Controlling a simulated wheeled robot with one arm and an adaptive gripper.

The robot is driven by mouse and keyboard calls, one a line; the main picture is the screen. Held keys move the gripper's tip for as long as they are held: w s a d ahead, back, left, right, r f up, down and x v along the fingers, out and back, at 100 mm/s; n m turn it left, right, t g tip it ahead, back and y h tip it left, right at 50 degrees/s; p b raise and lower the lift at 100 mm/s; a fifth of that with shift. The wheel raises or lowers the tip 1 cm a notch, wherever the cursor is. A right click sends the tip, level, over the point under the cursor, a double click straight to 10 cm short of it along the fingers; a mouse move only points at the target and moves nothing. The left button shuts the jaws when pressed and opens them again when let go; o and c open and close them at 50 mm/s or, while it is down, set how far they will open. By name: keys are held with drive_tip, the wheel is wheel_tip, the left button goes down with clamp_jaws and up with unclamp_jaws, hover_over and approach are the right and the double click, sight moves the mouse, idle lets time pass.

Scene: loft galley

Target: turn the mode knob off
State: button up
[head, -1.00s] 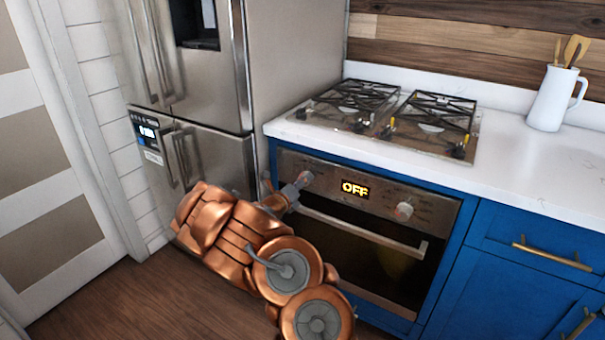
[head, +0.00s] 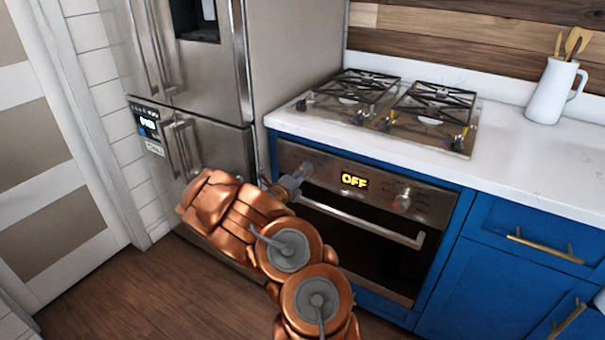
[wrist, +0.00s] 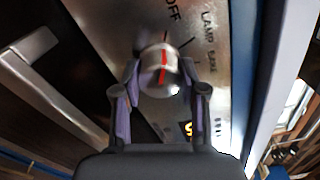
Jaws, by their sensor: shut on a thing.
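The oven (head: 365,240) is set in blue cabinets, and its display (head: 354,180) reads OFF. The mode knob (wrist: 160,70) is a silver dial with a red pointer line, among printed labels that include OFF and LAMP. Its red line stands nearly upright in the wrist view, roughly toward the OFF label (wrist: 172,14). My gripper (wrist: 160,80) is shut on this knob, one finger on each side. In the head view my gripper (head: 292,182) is at the left end of the oven's panel, and the knob there is mostly hidden.
A second knob (head: 402,201) is right of the display. The oven handle (head: 362,222) runs below the panel and also shows close by in the wrist view (wrist: 38,45). A steel fridge (head: 215,170) stands close on the left. A gas hob (head: 395,108) and white jug (head: 551,92) are on the counter.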

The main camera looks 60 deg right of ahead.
drive_tip(key=o, duration=1.1)
drive_tip(key=shift+o, duration=0.2)
drive_tip(key=a, duration=1.2)
drive_tip(key=shift+s, duration=0.3)
